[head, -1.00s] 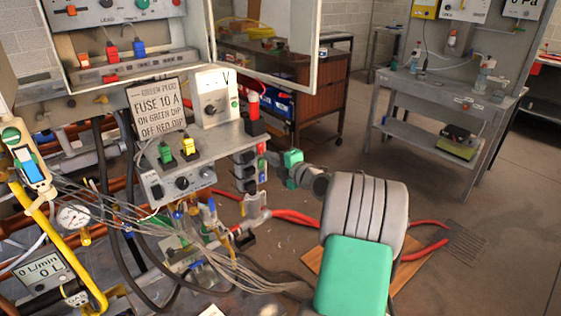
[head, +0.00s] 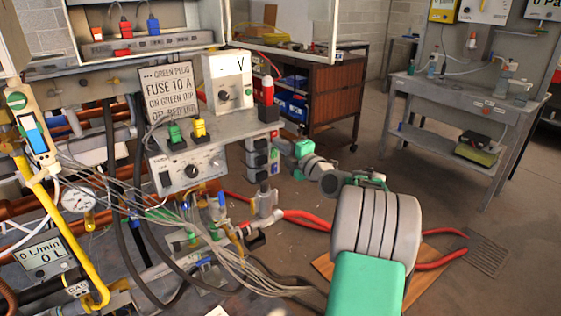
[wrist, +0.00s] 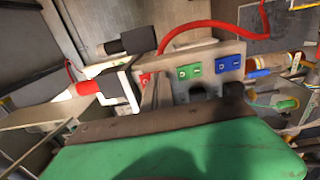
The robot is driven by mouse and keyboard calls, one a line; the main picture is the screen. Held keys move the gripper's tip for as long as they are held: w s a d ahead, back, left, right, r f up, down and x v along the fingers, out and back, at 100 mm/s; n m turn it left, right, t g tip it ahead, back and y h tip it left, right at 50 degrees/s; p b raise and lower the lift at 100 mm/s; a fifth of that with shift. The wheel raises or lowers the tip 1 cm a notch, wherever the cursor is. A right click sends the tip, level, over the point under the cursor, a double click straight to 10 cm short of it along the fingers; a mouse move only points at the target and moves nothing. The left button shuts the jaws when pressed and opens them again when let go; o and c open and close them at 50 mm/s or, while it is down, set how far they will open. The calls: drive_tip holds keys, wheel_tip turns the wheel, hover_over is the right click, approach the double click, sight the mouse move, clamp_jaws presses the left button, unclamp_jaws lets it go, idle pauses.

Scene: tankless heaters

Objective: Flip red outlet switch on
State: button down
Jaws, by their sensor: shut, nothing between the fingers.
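The red outlet switch (wrist: 146,79) shows in the wrist view at the left end of a grey panel, partly hidden behind my fingers. A green switch (wrist: 188,71) and a blue switch (wrist: 229,64) sit beside it to the right. My gripper (wrist: 152,90) is shut and empty, with its tips in front of the panel close to the red switch. I cannot tell whether they touch it. In the head view the grey outlet block (head: 257,160) hangs at the right end of the shelf, and my gripper (head: 286,147) is just to its right, its tips small and unclear.
A grey shelf (head: 225,130) carries a sign (head: 168,92), a voltmeter (head: 229,82) and a red-topped plug (head: 267,90). Loose wires and a red hose (head: 300,218) lie below. Floor at right is open.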

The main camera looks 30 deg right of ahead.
drive_tip(key=shift+w+a+r+t+b, duration=0.2)
drive_tip(key=shift+t+b, duration=0.5)
drive_tip(key=shift+b, duration=1.6)
drive_tip(key=shift+d, duration=0.15)
